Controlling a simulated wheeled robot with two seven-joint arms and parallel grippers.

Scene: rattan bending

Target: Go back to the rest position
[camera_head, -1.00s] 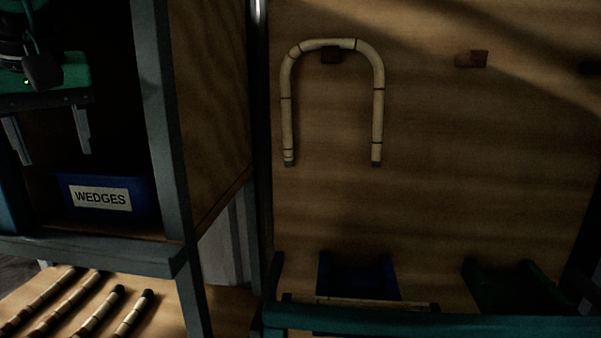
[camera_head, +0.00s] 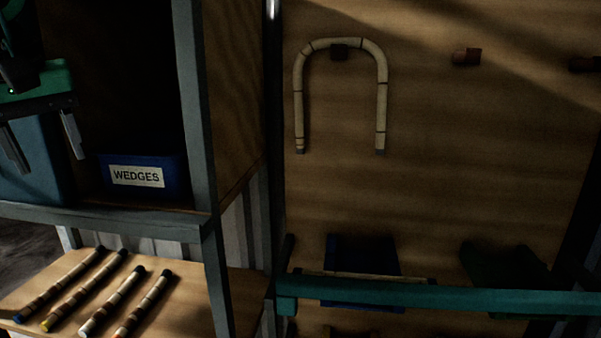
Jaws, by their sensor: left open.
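My left gripper (camera_head: 42,142) is at the upper left, in front of the shelf opening. Its two grey fingers point down and stand well apart, with nothing seen between them. A bent rattan cane (camera_head: 300,100), shaped like an upside-down U, hangs on a dark peg (camera_head: 338,52) on the wooden board (camera_head: 440,170). The gripper is far to the left of the cane and not touching it. My right gripper is not in the view.
A blue bin labelled WEDGES (camera_head: 172,177) sits on the shelf (camera_head: 130,222). Several banded rattan rods (camera_head: 92,287) lie on the wooden surface below. Two bare pegs (camera_head: 466,57) (camera_head: 585,65) are on the board. A teal rail (camera_head: 440,296) crosses the lower right.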

